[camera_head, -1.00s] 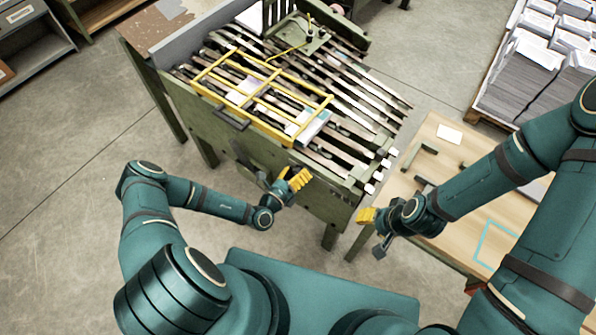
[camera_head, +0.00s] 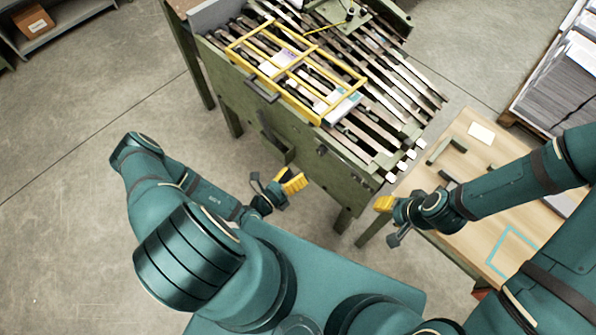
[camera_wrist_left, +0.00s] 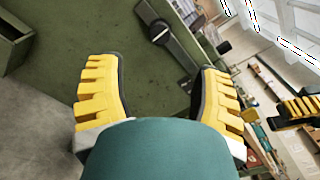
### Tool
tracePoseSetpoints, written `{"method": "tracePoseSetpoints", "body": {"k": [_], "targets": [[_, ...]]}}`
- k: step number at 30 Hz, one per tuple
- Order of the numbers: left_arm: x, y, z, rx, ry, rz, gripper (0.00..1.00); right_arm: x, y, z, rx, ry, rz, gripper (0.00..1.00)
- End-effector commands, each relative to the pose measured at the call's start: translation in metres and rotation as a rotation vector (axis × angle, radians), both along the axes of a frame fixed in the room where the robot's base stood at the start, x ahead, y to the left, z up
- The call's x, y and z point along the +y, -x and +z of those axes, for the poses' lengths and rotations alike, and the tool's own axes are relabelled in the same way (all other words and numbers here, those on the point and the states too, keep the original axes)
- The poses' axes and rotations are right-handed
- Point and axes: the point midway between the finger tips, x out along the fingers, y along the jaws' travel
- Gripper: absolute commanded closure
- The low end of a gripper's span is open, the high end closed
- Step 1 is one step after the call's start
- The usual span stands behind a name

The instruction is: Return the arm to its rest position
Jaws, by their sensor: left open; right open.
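My left gripper (camera_head: 290,183) is low in front of the green gathering machine (camera_head: 300,165), apart from it, with yellow fingertips. In the left wrist view its two yellow fingers (camera_wrist_left: 160,95) stand wide apart with nothing between them; the machine's green side fills the background. My right gripper (camera_head: 384,204) is near the left edge of the wooden table. It is open; only part of its yellow fingertips shows, and I see nothing held. In the left wrist view yellow fingers at the right edge appear to be the right gripper (camera_wrist_left: 298,108).
A yellow frame (camera_head: 270,69) lies on the machine's slatted top, with small printed pieces in it. The wooden table (camera_head: 470,235) stands at the right, bearing a cyan square outline and dark brackets. Paper stacks (camera_head: 560,75) are at the upper right.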

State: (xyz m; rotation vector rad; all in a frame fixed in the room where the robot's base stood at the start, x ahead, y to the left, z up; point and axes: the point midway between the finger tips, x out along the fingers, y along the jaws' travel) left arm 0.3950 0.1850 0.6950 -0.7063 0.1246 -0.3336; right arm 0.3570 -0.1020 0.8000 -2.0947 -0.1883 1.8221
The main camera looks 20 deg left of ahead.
Motion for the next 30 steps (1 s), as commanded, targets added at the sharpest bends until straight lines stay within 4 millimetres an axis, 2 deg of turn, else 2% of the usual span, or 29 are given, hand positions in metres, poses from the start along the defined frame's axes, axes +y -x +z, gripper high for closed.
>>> {"method": "tracePoseSetpoints", "body": {"k": [12,14,16,20,21,24,27,30], "targets": [[-0.001,0.000,0.000,-0.001,-0.001,-0.004,0.34,0.000,0.000,0.000,0.000,0.000,0.000,0.53],[-0.005,0.000,0.003,-0.004,-0.006,-0.031,0.34,0.000,0.000,0.000,0.000,0.000,0.000,0.53],[-0.019,0.001,0.010,-0.018,-0.025,-0.117,0.34,0.000,0.000,0.000,0.000,0.000,0.000,0.53],[-0.072,0.021,0.034,-0.078,-0.127,-0.473,0.34,0.000,0.000,0.000,0.000,0.000,0.000,0.53],[-0.090,0.034,0.042,-0.104,-0.182,-0.621,0.34,0.000,0.000,0.000,0.000,0.000,0.000,0.53],[-0.120,0.075,0.052,-0.182,-0.361,-0.991,0.34,0.000,0.000,0.000,0.000,0.000,0.000,0.53],[-0.125,0.112,0.053,-0.277,-0.585,-1.322,0.34,0.000,0.000,0.000,0.000,0.000,0.000,0.53],[-0.112,0.134,0.050,-0.402,-0.854,-1.602,0.34,0.000,0.000,0.000,0.000,0.000,0.000,0.53]]}}
